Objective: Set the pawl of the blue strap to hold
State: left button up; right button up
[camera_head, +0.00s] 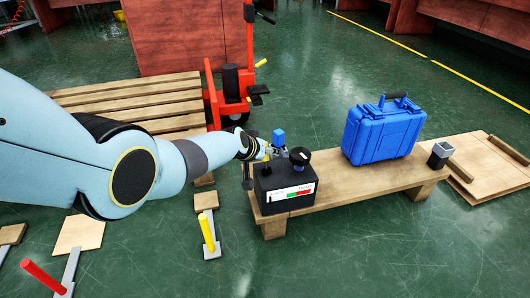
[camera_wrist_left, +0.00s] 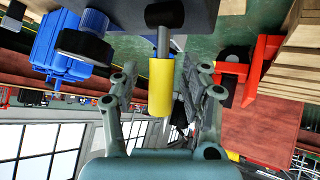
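I cannot make out a blue strap or its pawl. My left gripper (camera_head: 266,152) is at the left end of a black box (camera_head: 285,190) on the low bench. In the left wrist view my left gripper (camera_wrist_left: 163,88) is open, its fingers on either side of a yellow handle (camera_wrist_left: 161,86) on a grey rod, with gaps visible. A black knob (camera_head: 299,155) stands on the box. My right gripper is out of view.
A blue case (camera_head: 384,131) stands on the wooden bench (camera_head: 345,190). Levers with a yellow grip (camera_head: 207,232) and a red grip (camera_head: 43,278) stand on the floor. A red truck (camera_head: 228,103) and pallet (camera_head: 150,105) are behind. Green floor in front of the bench is clear.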

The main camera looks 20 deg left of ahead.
pick_arm(q)
jog(key=v, duration=1.2)
dwell(0.6)
